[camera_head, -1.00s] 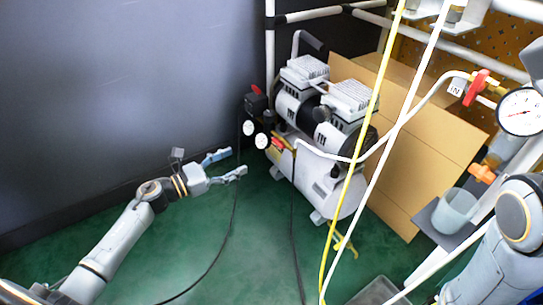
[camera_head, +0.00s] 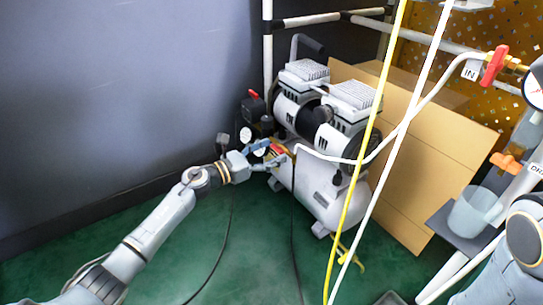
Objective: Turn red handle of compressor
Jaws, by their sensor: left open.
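The compressor (camera_head: 318,190) stands on the green floor, a white tank with two motor heads on top. Its red handle (camera_head: 277,151) is a small lever at the left end of the tank, by the gauges (camera_head: 259,153). My left gripper (camera_head: 273,156) is at that end, open, with its blue-grey fingers around or right beside the red handle; I cannot tell whether they touch it. The fingers partly hide the handle and a gauge. My right arm shows at the lower right edge; its gripper is out of the picture.
A white hose (camera_head: 408,118) runs from the compressor to a red valve (camera_head: 494,66) at the upper right. Yellow and white lines hang in front. A cardboard sheet (camera_head: 440,150) stands behind the compressor. A dark wall (camera_head: 120,90) is on the left.

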